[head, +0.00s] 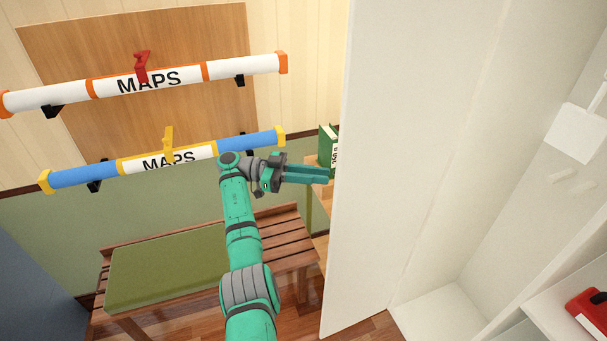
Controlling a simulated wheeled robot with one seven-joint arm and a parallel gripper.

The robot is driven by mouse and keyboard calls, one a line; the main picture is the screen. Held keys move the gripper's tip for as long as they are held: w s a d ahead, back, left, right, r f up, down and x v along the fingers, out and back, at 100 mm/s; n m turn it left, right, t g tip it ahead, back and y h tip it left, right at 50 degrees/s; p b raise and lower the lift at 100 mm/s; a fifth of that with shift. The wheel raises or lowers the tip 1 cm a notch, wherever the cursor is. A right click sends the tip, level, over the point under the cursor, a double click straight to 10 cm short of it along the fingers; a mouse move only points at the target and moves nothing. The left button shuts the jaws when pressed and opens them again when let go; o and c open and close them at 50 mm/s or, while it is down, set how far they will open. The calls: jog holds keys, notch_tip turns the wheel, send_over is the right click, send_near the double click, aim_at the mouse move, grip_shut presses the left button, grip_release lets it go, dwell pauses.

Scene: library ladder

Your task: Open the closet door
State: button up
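The closet door (410,140) is a tall plain white panel right of centre in the head view. It stands swung open, and the white closet interior (445,312) shows to its right. My gripper (329,175) is left of the door, its teal fingers pointing right at the door's free edge. The fingertips are close to that edge; I cannot tell if they touch it. The two fingers lie close together in this view, and the gap between them is unclear. No handle shows on the visible face of the door.
Two map tubes, one white and orange (230,70) and one blue and yellow (85,174), hang on the left wall. A slatted bench (285,245) with a green cushion (165,270) stands below. A red item (590,312) sits lower right.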

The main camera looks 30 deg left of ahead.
jog(key=shift+v, duration=2.55)
jog(key=shift+d, duration=0.1)
